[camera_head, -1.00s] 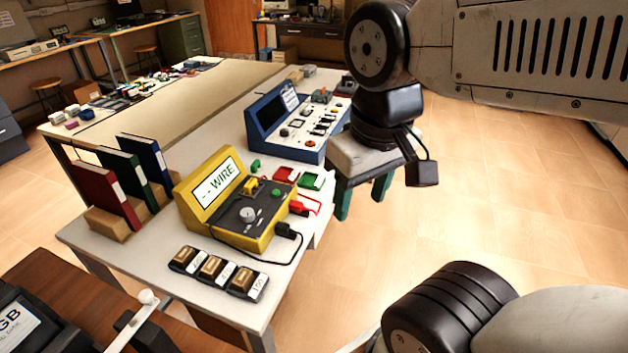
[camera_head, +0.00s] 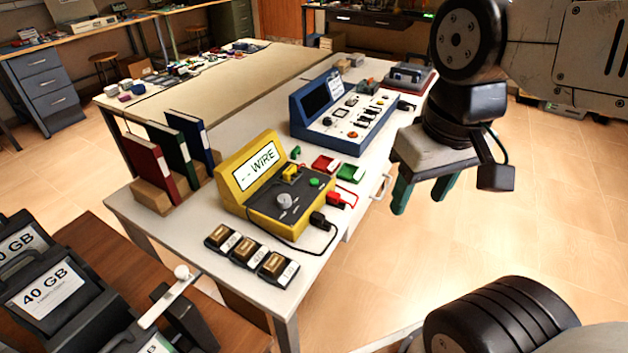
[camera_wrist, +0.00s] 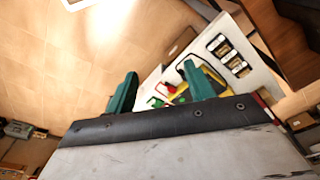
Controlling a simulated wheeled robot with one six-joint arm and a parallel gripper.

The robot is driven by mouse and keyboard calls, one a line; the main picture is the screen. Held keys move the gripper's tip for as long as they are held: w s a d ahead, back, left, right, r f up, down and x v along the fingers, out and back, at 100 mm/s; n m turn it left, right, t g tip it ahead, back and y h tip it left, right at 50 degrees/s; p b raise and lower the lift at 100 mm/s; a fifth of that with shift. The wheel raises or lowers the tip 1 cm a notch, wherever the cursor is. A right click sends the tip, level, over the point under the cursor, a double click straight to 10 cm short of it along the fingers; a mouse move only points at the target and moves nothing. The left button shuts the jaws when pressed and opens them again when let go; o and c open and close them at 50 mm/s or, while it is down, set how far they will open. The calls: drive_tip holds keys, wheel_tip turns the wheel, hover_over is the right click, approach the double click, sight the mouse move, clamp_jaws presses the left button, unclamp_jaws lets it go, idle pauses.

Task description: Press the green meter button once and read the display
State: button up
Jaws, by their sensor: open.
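The yellow meter (camera_head: 262,205) stands on the white table in the head view, with its display (camera_head: 257,166) reading "-- WIRE". The green meter button (camera_head: 314,182) is on its dark sloping panel, right of a grey knob (camera_head: 284,200). My gripper (camera_head: 424,192) hangs right of the table, over the floor, open and empty, with its green fingers apart. In the wrist view the meter (camera_wrist: 208,88) shows partly behind one finger of my gripper (camera_wrist: 157,85); I cannot make out the button there.
A blue instrument (camera_head: 340,115) stands farther back. Three small labelled blocks (camera_head: 248,252) lie in front, and binders (camera_head: 180,150) stand left. The floor right of the table is clear.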

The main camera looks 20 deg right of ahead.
clamp_jaws()
idle(1.5)
